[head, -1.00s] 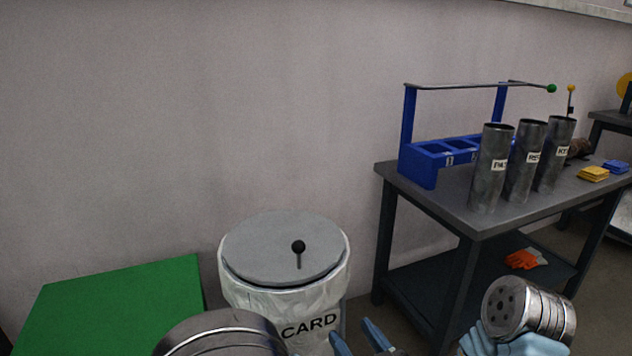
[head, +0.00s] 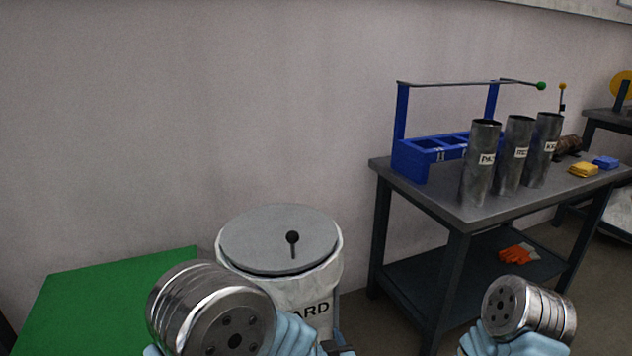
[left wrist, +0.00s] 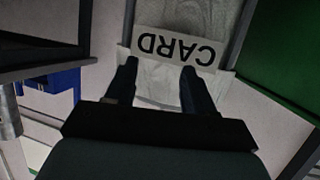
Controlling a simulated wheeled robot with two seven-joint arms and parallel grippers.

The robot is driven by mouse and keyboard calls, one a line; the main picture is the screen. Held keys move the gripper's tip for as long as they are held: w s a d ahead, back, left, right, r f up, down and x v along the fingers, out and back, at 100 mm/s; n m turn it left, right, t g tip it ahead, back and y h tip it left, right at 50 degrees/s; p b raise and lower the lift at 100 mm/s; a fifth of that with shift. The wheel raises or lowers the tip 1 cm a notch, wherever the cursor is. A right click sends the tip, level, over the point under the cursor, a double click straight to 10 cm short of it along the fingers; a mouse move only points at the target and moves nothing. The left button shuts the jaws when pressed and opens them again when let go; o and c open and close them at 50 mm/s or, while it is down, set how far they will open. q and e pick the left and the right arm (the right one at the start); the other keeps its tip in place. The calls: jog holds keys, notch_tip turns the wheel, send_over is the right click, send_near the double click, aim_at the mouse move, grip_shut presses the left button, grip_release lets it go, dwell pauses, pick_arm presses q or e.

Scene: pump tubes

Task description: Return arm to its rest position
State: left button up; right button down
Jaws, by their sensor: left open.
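My left arm (head: 212,312) comes in at the bottom of the head view with its metal joint raised in front of the green top and the bin. In the left wrist view my left gripper (left wrist: 159,68) is open, its two dark fingers apart with nothing between them. Beyond the fingers is the white bin (left wrist: 165,88) with a label ending in "CARD", seen upside down. In the head view the left gripper is mostly hidden at the bottom edge. My right arm (head: 530,308) shows at the bottom right; its gripper is out of view.
The lidded bin (head: 280,240) stands beside a green surface (head: 110,300). At right, a dark table (head: 480,212) holds a blue rack (head: 412,165), three labelled metal tubes (head: 513,150), and yellow (head: 584,170) and blue (head: 606,162) items. An orange glove (head: 515,254) lies on its lower shelf.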

pick_arm(q)
jog(key=s+a+f+g+h, duration=0.2)
jog(key=a+f+g, duration=0.15)
jog(key=f, duration=0.55)
jog(key=s+a+f+g+h, duration=0.1)
jog(key=s+a+f+g, duration=0.15)
jog(key=a+f, duration=0.4)
jog(key=s+a+f+g+h, duration=0.1)
jog(key=s+f+g, duration=0.2)
jog(key=s, duration=0.4)
jog(key=s+a+f+g+h, duration=0.1)
jog(key=s+f+g+h, duration=0.1)
jog(key=s+f+g, duration=0.2)
jog(key=s+f, duration=0.2)
jog(key=s, duration=0.1)
jog(key=shift+a+f, duration=0.25)
jog(key=shift+a, duration=0.1)
jog(key=shift+s, duration=0.1)
